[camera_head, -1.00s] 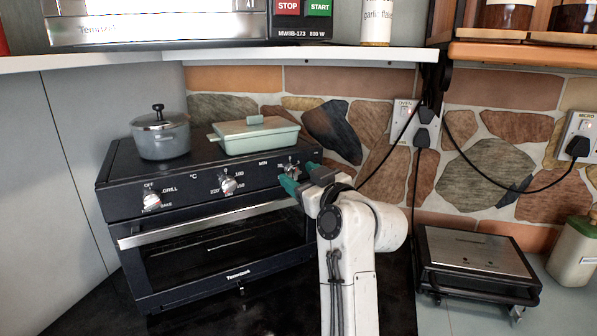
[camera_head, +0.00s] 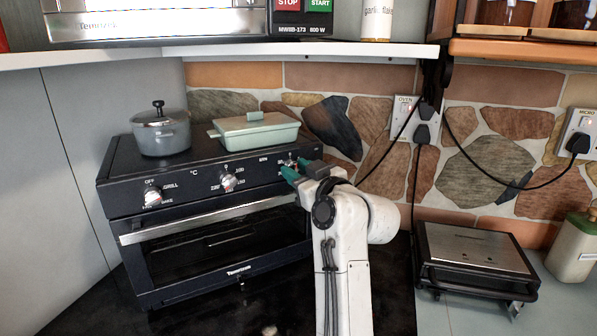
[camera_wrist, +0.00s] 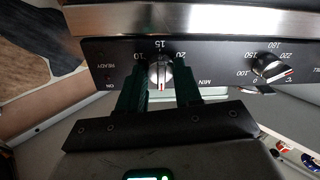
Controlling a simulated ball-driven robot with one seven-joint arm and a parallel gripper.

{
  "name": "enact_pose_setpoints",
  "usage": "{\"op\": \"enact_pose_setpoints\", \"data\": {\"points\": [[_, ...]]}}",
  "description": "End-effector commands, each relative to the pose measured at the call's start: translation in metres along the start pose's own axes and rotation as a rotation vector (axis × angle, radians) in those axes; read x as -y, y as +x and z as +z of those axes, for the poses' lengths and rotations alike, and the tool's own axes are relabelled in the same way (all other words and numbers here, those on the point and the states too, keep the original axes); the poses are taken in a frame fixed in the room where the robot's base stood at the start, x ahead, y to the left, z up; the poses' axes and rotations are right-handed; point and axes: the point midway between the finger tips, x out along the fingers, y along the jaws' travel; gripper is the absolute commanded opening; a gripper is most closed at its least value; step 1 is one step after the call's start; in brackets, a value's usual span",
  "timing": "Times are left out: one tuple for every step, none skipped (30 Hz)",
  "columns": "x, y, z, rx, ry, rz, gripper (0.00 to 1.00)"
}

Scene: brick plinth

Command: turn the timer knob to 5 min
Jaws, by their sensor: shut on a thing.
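The timer knob (camera_wrist: 160,72) is a silver round knob with a raised grip on the oven's black front panel. In the wrist view the panel appears upside down, with the numbers 10, 15 and 20 around the knob and MIN beside it. My gripper (camera_wrist: 160,88) has its green fingers on either side of the knob and is shut on it. In the head view my gripper (camera_head: 289,172) is at the panel's right end and mostly hides the knob. The exact setting is too small to read. The oven (camera_head: 225,245) has its glass door shut.
A grey pot (camera_head: 161,138) and a pale green lidded dish (camera_head: 255,138) stand on the oven. Two other knobs, the temperature knob (camera_head: 228,181) and the grill knob (camera_head: 152,196), sit left along the panel. A contact grill (camera_head: 475,250) stands right. A shelf (camera_head: 320,53) overhangs the oven.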

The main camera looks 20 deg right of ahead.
Motion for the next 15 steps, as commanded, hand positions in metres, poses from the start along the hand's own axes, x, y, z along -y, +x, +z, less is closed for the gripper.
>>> {"op": "enact_pose_setpoints", "data": {"points": [[0.0002,0.0000,0.0001,0.000,0.000,-0.001,0.06],[0.0002,0.0000,0.0002,0.000,0.000,-0.001,0.03],[0.0002,0.0000,0.0002,0.000,0.000,-0.001,0.03],[0.0003,0.0000,0.0002,0.000,0.001,-0.001,0.03],[0.0003,0.0000,0.0002,0.000,0.002,-0.001,0.03],[0.0003,0.0000,0.0002,0.000,0.005,-0.001,0.03],[0.0003,0.0000,0.0003,0.000,0.008,-0.001,0.03],[0.0002,0.0000,0.0003,0.000,0.013,-0.001,0.03],[0.0002,0.0000,0.0004,0.000,0.022,0.000,0.03],[0.0002,0.0000,0.0004,-0.001,0.029,0.000,0.03],[0.0001,0.0000,0.0005,-0.001,0.038,0.000,0.03],[0.0001,0.0000,0.0006,-0.002,0.054,0.000,0.03],[0.0000,0.0000,0.0007,-0.003,0.067,0.000,0.03],[-0.0001,-0.0001,0.0007,-0.004,0.083,0.001,0.03],[-0.0002,0.0000,0.0007,-0.006,0.106,0.001,0.03]]}}
